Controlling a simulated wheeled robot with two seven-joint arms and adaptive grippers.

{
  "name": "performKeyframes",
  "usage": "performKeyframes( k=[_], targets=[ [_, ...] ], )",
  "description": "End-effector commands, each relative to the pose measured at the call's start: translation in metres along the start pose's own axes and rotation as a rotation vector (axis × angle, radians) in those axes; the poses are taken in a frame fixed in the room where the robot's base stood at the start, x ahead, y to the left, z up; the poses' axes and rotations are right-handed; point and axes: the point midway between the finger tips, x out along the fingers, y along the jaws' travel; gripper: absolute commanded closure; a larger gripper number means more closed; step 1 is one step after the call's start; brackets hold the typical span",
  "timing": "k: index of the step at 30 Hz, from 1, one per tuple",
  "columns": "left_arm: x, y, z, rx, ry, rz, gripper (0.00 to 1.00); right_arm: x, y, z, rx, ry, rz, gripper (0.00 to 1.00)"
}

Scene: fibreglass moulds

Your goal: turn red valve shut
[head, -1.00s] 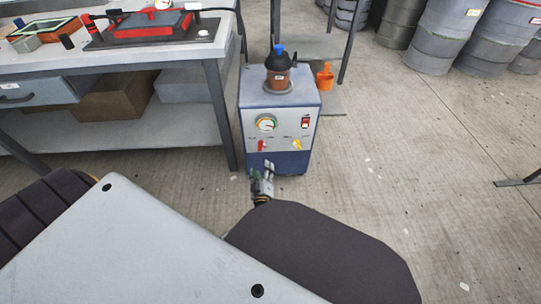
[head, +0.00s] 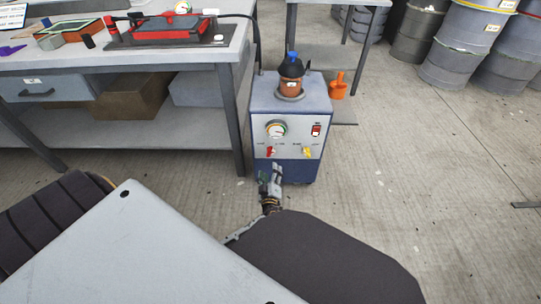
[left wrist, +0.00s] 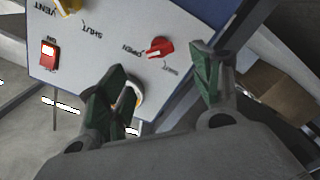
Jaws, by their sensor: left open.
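The red valve (head: 270,152) is a small lever on the lower left of the pump box's front panel. In the left wrist view, the red valve (left wrist: 158,47) has its handle pointing toward the OPEN label, with a SHUT label on its other side. My left gripper (head: 274,174) is just in front of the panel, below the red valve in the head view. In the left wrist view, my left gripper (left wrist: 162,62) is open and empty, with its green-padded fingers on either side of the valve's line and apart from it. My right gripper is not in view.
The panel also has a yellow valve (head: 307,152), a gauge (head: 276,129) and a red switch (head: 316,130). A brown jar with a black top (head: 291,78) sits on the box. A workbench (head: 150,61) stands close on the left.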

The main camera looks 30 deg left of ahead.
Motion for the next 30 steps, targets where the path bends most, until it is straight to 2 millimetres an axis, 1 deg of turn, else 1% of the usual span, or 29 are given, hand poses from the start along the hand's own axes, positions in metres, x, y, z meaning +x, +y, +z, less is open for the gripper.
performKeyframes(
  k=[3, 15, 24, 30],
  targets=[
    [0.015, -0.001, 0.001, 0.0, 0.002, 0.001, 0.35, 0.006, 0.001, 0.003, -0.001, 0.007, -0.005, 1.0],
    [0.061, -0.001, 0.001, 0.001, 0.002, 0.001, 0.35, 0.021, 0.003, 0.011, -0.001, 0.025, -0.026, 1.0],
    [0.092, -0.001, 0.001, 0.0, 0.001, 0.0, 0.35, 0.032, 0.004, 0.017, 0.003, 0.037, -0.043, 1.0],
    [0.107, -0.001, 0.001, 0.002, 0.0, 0.0, 0.35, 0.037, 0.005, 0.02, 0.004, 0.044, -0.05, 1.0]
  ],
)
